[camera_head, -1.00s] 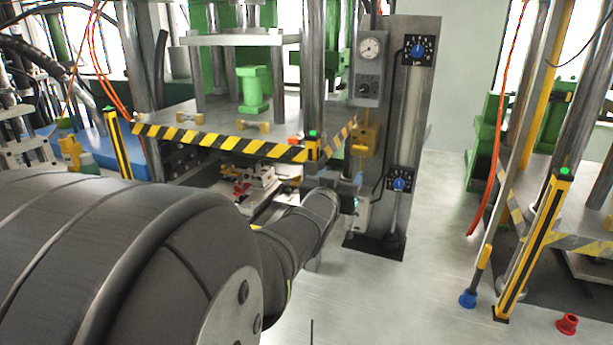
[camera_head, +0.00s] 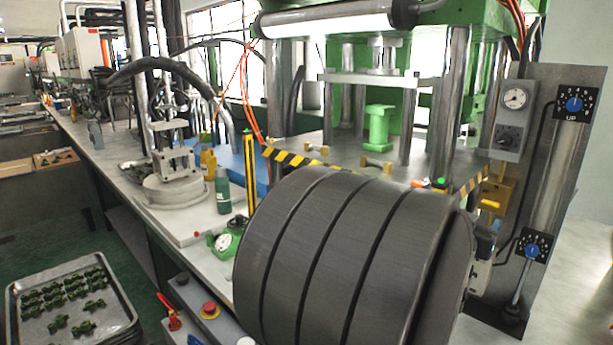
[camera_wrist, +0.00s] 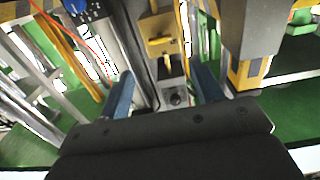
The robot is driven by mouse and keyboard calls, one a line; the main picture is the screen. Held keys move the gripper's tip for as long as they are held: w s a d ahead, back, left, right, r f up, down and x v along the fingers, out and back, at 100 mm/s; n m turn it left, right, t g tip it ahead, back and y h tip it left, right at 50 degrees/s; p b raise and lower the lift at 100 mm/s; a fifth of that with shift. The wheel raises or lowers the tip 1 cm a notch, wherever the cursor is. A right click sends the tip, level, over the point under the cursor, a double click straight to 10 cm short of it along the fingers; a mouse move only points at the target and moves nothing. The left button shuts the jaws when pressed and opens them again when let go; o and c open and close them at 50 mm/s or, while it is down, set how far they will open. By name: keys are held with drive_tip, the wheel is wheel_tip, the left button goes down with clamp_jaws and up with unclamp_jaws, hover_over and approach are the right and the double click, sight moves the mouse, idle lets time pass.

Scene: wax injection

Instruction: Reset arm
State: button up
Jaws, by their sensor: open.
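My gripper (camera_wrist: 165,95) shows in the wrist view, its two blue fingers spread apart with nothing between them. Beyond the fingers stand a yellow block (camera_wrist: 157,38) and grey machine parts. In the head view my large dark arm link covers the lower middle of the picture and hides the gripper. The wax injection press (camera_head: 370,150) with green parts and a striped yellow-black edge stands behind my arm.
A control panel (camera_head: 575,150) with a gauge and dials stands right of the press. A long bench (camera_head: 100,160) runs along the left, holding a green bottle (camera_head: 222,190). A metal tray (camera_head: 120,318) of green parts lies at lower left. Floor is clear at lower right.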

sight(490, 204)
drive_tip(key=x, duration=1)
drive_tip(key=shift+w+d+f, duration=0.1)
drive_tip(key=shift+w+d, duration=0.15)
drive_tip(key=v, duration=1.7)
drive_tip(key=x, duration=1.7)
drive_tip(key=shift+d, duration=0.1)
drive_tip(key=shift+m, duration=0.8)
drive_tip(key=m, duration=0.7)
drive_tip(key=shift+s+a, duration=0.25)
drive_tip(key=shift+a, duration=0.1)
drive_tip(key=shift+s+a, duration=0.15)
drive_tip(key=shift+a, duration=0.05)
